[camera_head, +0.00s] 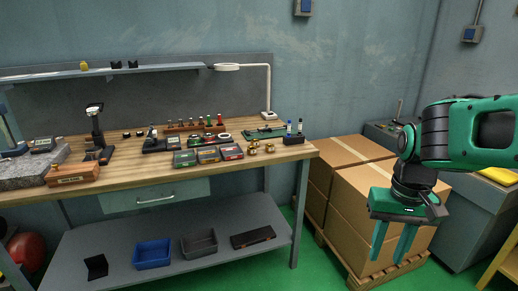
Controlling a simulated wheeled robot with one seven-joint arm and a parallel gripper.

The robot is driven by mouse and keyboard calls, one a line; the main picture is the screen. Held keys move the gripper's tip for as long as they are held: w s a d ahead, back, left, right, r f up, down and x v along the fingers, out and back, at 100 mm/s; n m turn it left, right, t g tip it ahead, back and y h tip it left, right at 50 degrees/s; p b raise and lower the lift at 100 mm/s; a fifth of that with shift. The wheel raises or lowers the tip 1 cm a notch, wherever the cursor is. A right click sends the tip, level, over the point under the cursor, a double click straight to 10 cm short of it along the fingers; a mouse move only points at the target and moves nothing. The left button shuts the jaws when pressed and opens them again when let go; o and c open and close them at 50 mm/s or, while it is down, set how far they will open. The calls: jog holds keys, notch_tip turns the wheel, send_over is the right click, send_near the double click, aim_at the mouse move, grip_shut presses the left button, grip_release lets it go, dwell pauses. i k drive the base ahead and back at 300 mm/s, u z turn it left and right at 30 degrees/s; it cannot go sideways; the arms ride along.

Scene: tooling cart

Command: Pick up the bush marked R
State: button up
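Several small brass-coloured pieces (254,149) that look like bushes stand close together on the wooden workbench (125,181), near its front right. Any letters on them are too small to read, so I cannot tell which is marked R. My gripper (388,257) is at the right, pointing down in front of the cardboard boxes. Its two fingers are apart with nothing seen between them. It is to the right of the brass pieces and lower in the picture, well away from the bench top.
Small dark trays (208,155) sit left of the brass pieces. A green case (264,133) and a holder with markers (294,139) stand behind and right. Cardboard boxes (347,150) on a pallet stand right of the bench. A lamp (268,85) rises at the bench's back.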

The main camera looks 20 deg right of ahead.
aim_at(254, 141)
jog(key=k, duration=0.55)
jog(key=z, duration=0.55)
jog(key=i, duration=1.5)
jog(key=u, duration=0.55)
